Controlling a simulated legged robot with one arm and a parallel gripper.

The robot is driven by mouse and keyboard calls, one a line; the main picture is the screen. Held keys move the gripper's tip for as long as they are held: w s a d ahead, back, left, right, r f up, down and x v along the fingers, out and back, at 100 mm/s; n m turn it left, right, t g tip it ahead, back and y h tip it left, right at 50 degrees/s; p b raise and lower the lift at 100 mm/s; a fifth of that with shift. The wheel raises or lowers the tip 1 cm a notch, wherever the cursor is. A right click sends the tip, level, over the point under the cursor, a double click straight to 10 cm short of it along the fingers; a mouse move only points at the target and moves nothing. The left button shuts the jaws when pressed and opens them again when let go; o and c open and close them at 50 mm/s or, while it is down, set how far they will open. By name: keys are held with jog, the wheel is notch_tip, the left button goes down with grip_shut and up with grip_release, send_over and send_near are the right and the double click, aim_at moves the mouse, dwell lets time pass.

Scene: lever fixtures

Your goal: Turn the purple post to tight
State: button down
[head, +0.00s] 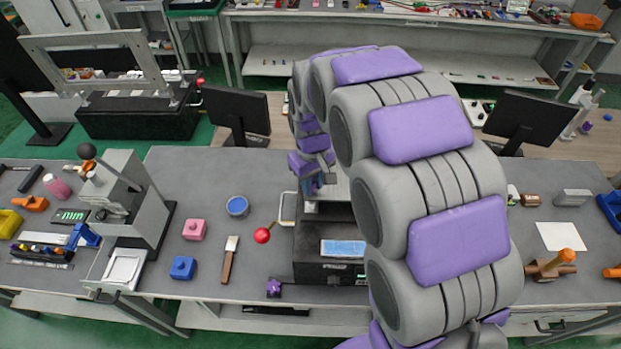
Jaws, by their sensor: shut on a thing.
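My arm reaches away from the camera and curves back down, so its end is small in the head view. My gripper (314,184) is low over the grey top of a black fixture box (310,268) with a pale blue panel on its front. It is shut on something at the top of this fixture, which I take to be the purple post. The post cannot be told apart clearly from the purple parts of my arm, and its angle cannot be read. A bent rod with a red ball (262,236) sticks out to the left of the box.
A blue tin (237,206), pink block (195,230), blue block (183,268) and brush (230,260) lie left of the fixture. A grey lever machine (135,200) stands further left. A small dark purple object (274,288) is at the front edge.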

jog(key=m+p, duration=0.2)
jog(key=m, duration=0.4)
jog(key=shift+s, duration=0.15)
jog(key=m+p, duration=0.2)
jog(key=m, duration=0.4)
jog(key=shift+a+m, duration=0.1)
jog(key=shift+m, duration=0.3)
jog(key=c, duration=1.4)
grip_release()
jog(key=shift+o, duration=1.4)
jog(key=shift+s+a, duration=0.1)
jog(key=shift+o, duration=0.8)
jog(key=shift+a, duration=0.2)
jog(key=shift+w, duration=0.2)
